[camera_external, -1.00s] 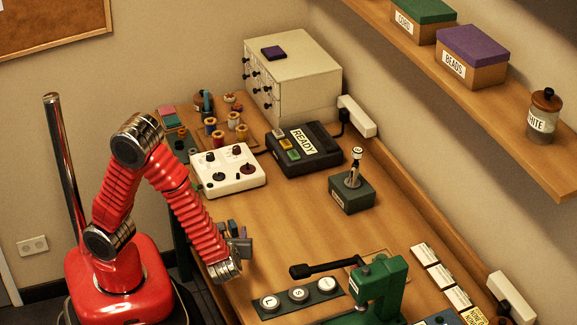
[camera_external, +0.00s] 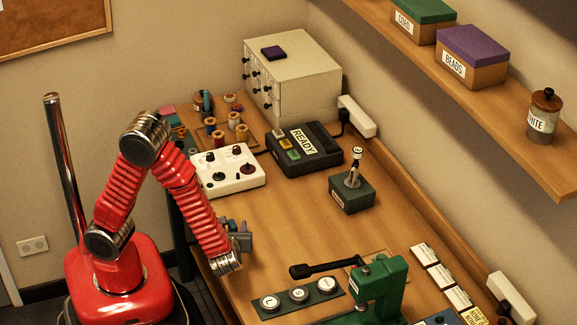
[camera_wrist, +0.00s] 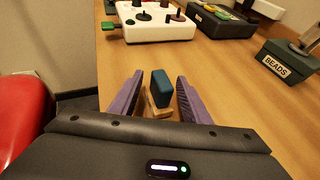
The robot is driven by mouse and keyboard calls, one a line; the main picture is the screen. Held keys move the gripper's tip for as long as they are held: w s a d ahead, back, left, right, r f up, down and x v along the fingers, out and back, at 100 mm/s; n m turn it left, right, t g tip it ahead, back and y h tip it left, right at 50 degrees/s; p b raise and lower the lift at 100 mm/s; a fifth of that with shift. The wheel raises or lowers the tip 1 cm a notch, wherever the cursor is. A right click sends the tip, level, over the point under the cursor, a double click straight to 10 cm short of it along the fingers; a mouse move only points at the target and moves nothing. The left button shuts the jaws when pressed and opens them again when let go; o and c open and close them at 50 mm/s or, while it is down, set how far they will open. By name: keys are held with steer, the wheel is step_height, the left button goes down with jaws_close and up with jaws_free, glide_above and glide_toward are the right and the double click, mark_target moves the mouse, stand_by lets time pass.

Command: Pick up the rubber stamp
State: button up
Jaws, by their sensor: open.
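A small block with a teal upper part and a tan, wood-like lower part, which looks like the rubber stamp (camera_wrist: 161,86), stands between my fingers in the wrist view. My gripper (camera_wrist: 159,78) is open, with one purple-grey finger on each side of the block. A gap shows on both sides, wider on the left. In the external view my gripper (camera_external: 236,237) is low over the left edge of the table, and the block is hard to make out among the fingers.
A white control box (camera_external: 228,172) and a black READY device (camera_external: 303,152) stand farther back. A green box with an upright post (camera_external: 352,193) is to the right. A strip with round buttons (camera_external: 298,297) and a green press (camera_external: 378,285) are in front. The table's middle is clear.

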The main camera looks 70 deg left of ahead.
steer(key=shift+c, duration=0.3)
jaws_close()
stand_by(0.4)
